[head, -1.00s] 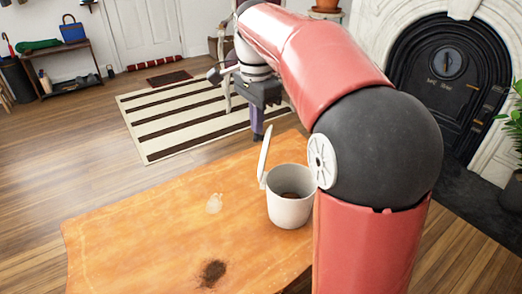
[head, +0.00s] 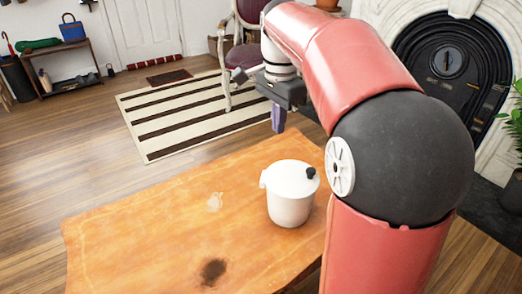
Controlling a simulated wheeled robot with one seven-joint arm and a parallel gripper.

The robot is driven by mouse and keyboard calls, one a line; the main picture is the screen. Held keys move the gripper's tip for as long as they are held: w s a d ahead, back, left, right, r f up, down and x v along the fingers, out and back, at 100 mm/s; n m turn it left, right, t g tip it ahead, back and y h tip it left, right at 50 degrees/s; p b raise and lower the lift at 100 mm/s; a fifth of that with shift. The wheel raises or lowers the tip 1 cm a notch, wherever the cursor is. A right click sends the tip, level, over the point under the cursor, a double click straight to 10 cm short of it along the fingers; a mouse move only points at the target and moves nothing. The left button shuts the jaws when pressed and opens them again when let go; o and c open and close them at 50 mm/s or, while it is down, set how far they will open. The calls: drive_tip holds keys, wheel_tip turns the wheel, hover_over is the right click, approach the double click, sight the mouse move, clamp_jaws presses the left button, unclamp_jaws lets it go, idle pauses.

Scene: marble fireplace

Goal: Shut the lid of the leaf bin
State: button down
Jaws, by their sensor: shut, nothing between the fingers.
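The leaf bin (head: 290,203) is a white pot standing upright on the wooden table. Its white lid (head: 287,177) lies down over the top and looks shut, with a black knob at its right edge and the hinge at the left. The inside of the bin is hidden. My gripper (head: 278,122) is shut and empty. It points down above and behind the bin, apart from the lid.
The table's left part is clear. A purple chair (head: 248,25) stands on the floor behind.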

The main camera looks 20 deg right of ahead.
drive_tip(key=shift+s+d, duration=0.4)
drive_tip(key=shift+d, duration=0.4)
drive_tip(key=shift+s+d, duration=0.4)
drive_tip(key=shift+d, duration=0.4)
drive_tip(key=shift+r, duration=0.1)
wheel_tip(320, 180, up, 6)
drive_tip(key=p, duration=0.5)
idle(0.4)
drive_tip(key=s+a+f+n+t, duration=0.2)
drive_tip(key=s+a+f+n, duration=0.1)
drive_tip(key=s+f+n, duration=0.2)
drive_tip(key=s+a+f+n+t, duration=0.3)
drive_tip(key=s+f+n, duration=0.3)
drive_tip(key=s+n, duration=0.3)
drive_tip(key=s+a, duration=0.1)
drive_tip(key=s, duration=0.3)
drive_tip(key=shift+s+a+t, duration=0.2)
drive_tip(key=shift+a+t, duration=0.1)
